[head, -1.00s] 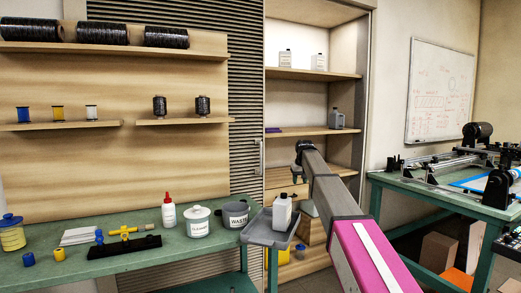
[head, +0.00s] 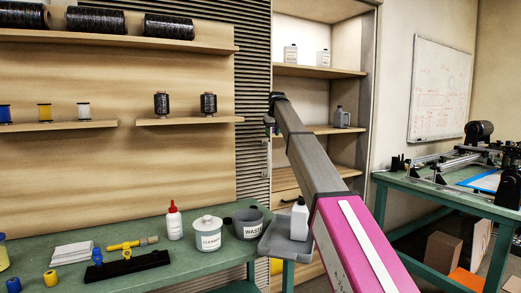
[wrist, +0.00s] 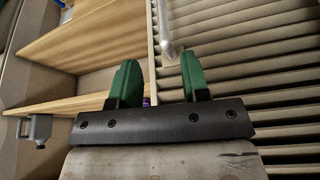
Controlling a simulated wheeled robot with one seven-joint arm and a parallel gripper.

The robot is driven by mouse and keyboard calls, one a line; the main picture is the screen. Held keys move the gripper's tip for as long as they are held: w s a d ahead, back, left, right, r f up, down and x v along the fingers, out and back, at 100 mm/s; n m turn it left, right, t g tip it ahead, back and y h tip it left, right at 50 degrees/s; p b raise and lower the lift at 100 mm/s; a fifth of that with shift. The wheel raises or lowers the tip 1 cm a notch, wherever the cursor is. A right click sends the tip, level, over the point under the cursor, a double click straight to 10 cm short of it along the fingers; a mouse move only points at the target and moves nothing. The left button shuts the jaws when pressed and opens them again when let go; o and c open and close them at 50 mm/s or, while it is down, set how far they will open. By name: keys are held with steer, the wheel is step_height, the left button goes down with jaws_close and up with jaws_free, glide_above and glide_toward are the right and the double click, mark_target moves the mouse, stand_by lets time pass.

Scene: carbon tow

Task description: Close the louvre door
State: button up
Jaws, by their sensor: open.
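The louvre door (head: 253,95) is a grey slatted panel standing left of the shelf opening, which is uncovered. In the wrist view its slats (wrist: 250,75) fill the right side. A pale metal bar handle (wrist: 163,22) is near the door's edge, by the shelf opening. My gripper (head: 269,122) is at that edge in the head view, partly hidden by its own arm. In the wrist view my gripper (wrist: 159,76) is open, with green fingers apart and nothing held. The handle's end shows between the fingertips, nearer the right one; contact cannot be told.
The shelves (head: 318,72) hold white bottles and a grey jug (head: 341,117). A green bench (head: 190,255) with a waste pot (head: 248,222) and cleaner tub (head: 208,233) stands in front of the door. Another green table (head: 440,195) is at right.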

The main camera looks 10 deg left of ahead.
mark_target(269, 145)
steer(key=x, duration=1.1)
steer(key=shift+w+a+r, duration=0.2)
steer(key=shift+w+a, duration=0.05)
steer(key=shift+c, duration=0.2)
jaws_close()
